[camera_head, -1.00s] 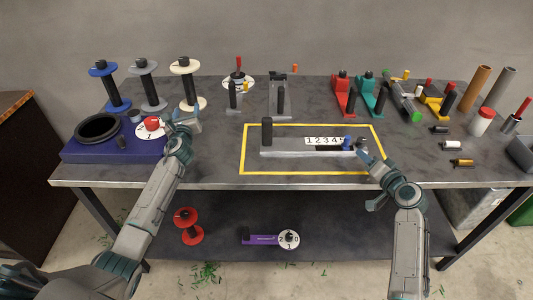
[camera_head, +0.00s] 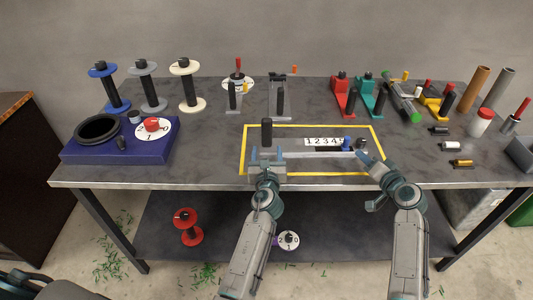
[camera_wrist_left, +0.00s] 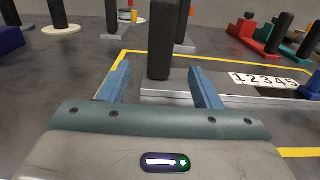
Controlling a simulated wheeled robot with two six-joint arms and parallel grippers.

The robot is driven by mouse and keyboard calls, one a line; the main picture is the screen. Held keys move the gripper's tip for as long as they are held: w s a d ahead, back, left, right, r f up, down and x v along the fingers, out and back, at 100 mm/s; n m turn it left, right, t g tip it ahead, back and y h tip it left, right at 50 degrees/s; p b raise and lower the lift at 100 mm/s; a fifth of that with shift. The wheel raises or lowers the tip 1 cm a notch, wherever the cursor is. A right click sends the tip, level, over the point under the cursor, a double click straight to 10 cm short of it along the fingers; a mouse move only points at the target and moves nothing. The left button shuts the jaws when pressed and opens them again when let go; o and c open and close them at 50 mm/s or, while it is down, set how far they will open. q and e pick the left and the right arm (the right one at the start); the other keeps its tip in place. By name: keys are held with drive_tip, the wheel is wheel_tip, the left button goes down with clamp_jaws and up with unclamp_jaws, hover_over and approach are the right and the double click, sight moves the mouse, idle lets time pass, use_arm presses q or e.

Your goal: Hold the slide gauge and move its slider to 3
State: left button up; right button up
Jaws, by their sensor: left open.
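The slide gauge is a grey bar (camera_head: 300,154) with a white scale (camera_head: 318,141) numbered 1 to 5 and a tall black post (camera_head: 267,132) at its left end. Its blue slider knob (camera_head: 346,142) stands at the right end of the scale, by the 5. My left gripper (camera_head: 267,157) is open at the gauge's left end. In the left wrist view, the black post (camera_wrist_left: 163,40) shows between and just beyond the open fingers; no contact shows. My right gripper (camera_head: 366,181) is open and empty, in front of and right of the slider.
A yellow outline (camera_head: 246,150) surrounds the gauge on the grey table. Left of it is a blue base (camera_head: 110,153) with a red-knobbed dial (camera_head: 153,128). Spools, coloured tools and tubes line the back and right. The table between base and outline is clear.

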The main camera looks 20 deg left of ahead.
sight(267, 132)
use_arm(q)
drive_tip(key=x, duration=1)
drive_tip(key=shift+w, duration=0.3)
clamp_jaws()
